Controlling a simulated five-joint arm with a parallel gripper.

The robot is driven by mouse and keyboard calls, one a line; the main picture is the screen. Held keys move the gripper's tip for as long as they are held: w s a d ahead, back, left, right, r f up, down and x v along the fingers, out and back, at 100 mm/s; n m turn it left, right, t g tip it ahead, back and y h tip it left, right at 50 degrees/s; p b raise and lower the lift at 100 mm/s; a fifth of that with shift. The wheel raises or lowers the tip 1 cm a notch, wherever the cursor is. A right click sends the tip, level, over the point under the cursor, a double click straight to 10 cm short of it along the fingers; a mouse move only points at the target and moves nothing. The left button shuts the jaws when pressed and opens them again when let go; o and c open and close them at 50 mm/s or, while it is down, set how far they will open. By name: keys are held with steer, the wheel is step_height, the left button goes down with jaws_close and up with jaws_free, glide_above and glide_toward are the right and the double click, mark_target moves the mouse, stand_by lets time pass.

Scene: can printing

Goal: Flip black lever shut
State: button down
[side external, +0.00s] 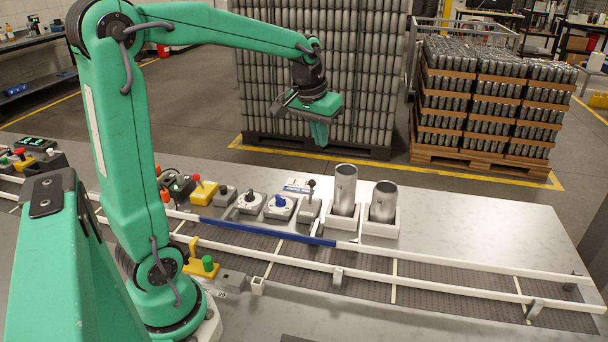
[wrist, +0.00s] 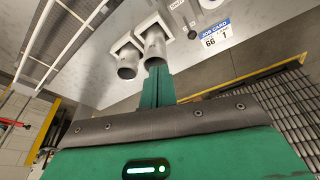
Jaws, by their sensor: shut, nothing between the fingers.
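The black lever (side external: 311,186) is a short stalk with a dark round knob on a light grey block. It stands roughly upright, just left of two silver cans in the side external view. In the wrist view a small dark knob (wrist: 191,34) near the cans may be the lever, but I cannot be sure. My gripper (side external: 320,140) is shut and empty. It hangs in the air above and behind the lever, pointing down, apart from everything on the table. Its green fingers also show in the wrist view (wrist: 156,82), with their tips just below the cans in the picture.
Two silver cans (side external: 345,187) stand in white holders right of the lever. Dials with white (side external: 250,200) and blue (side external: 280,203) knobs sit to its left. A job card (wrist: 215,38) lies near them. A railed conveyor (side external: 400,280) runs in front. The table's right end is clear.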

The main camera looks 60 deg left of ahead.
mark_target(311, 192)
steer(key=w+a+f+n, duration=0.1)
steer(key=w+a+f, duration=0.3)
steer(key=a, duration=0.2)
steer(key=w+a+f+n+g, duration=0.1)
steer(key=w+a+f+n, duration=0.1)
steer(key=a, duration=0.4)
steer(key=shift+w+a+f+g, duration=0.35)
steer(key=shift+w+f, duration=0.55)
steer(key=shift+f, duration=0.5)
step_height(311, 192, down, 9)
steer(key=s+d, duration=0.1)
steer(key=s, duration=0.1)
steer(key=shift+d, duration=0.35)
